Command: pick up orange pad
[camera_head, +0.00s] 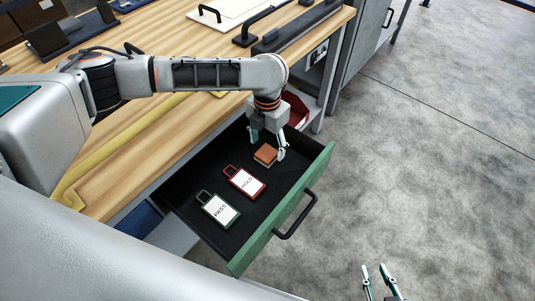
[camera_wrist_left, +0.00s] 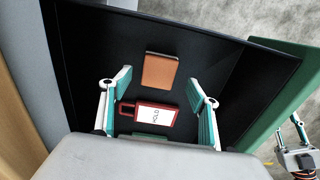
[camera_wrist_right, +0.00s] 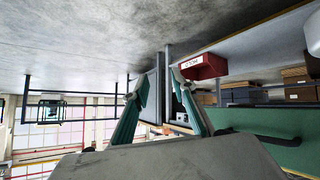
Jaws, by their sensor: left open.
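The orange pad (camera_head: 265,154) is a small block lying in the open drawer, near its far end. My left gripper (camera_head: 267,146) is at the pad in the head view, fingers pointing down into the drawer. In the left wrist view the pad (camera_wrist_left: 160,71) lies ahead, between the lines of the two open fingers (camera_wrist_left: 160,100), with nothing held. I cannot tell the exact height of the fingers above it. My right gripper (camera_head: 379,284) is open and empty, out over the floor beyond the drawer front; its fingers also show in the right wrist view (camera_wrist_right: 165,95).
The drawer (camera_head: 284,204) has a green front with a black handle (camera_head: 297,217). A red HOLD tag (camera_head: 244,182) and a green PASS tag (camera_head: 218,209) lie in it beside the pad. The wooden bench top (camera_head: 125,155) is above it. A red bin (camera_wrist_right: 203,67) shows in the right wrist view.

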